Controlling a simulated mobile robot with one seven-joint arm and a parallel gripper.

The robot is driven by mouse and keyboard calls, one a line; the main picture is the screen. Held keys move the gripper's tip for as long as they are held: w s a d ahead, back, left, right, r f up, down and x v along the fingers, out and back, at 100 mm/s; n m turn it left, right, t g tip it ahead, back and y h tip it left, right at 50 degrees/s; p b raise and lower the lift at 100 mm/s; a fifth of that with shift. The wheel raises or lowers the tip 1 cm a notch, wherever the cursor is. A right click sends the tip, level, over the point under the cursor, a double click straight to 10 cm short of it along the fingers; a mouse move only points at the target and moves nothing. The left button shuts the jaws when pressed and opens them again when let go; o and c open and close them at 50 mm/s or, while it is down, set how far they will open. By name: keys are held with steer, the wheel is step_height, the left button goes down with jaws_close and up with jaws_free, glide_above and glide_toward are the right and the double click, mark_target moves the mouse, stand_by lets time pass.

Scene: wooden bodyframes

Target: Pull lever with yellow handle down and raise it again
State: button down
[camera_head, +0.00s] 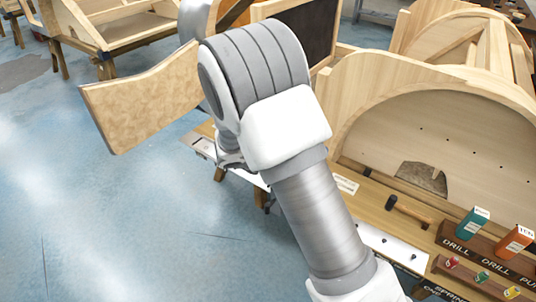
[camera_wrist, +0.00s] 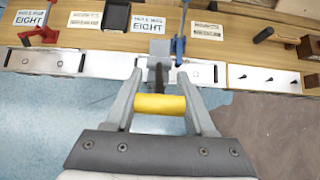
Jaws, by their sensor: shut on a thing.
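In the wrist view the yellow handle (camera_wrist: 160,104) lies crosswise between the two fingers of my gripper (camera_wrist: 160,106), which is shut on it. The dark lever arm (camera_wrist: 158,74) runs from the handle to a grey bracket (camera_wrist: 160,48) at the bench's front edge. The handle is out in front of the bench, above the blue floor. In the head view my own arm hides the lever and nearly all of my gripper.
In the wrist view a blue lever (camera_wrist: 181,40) stands just right of the bracket and a red lever (camera_wrist: 40,34) is at the left. In the head view a hammer (camera_head: 408,211), drill boxes (camera_head: 472,222) and a wooden arch (camera_head: 440,92) are at the right. Open floor (camera_head: 110,220) is at the left.

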steer(key=p, duration=0.1)
steer(key=w+d+r+g+y+p, duration=0.1)
steer(key=p, duration=0.1)
steer(key=shift+w+r+g, duration=0.15)
steer(key=shift+r+g, duration=0.15)
steer(key=shift+w+d+r+p, duration=0.15)
steer(key=shift+w+d+p, duration=0.3)
steer(key=shift+p, duration=0.55)
steer(key=shift+w+d+p, duration=0.3)
steer(key=shift+w+d, duration=0.2)
steer(key=shift+w, duration=0.1)
steer(key=shift+d, duration=0.1)
steer(key=shift+c, duration=1.2)
jaws_free()
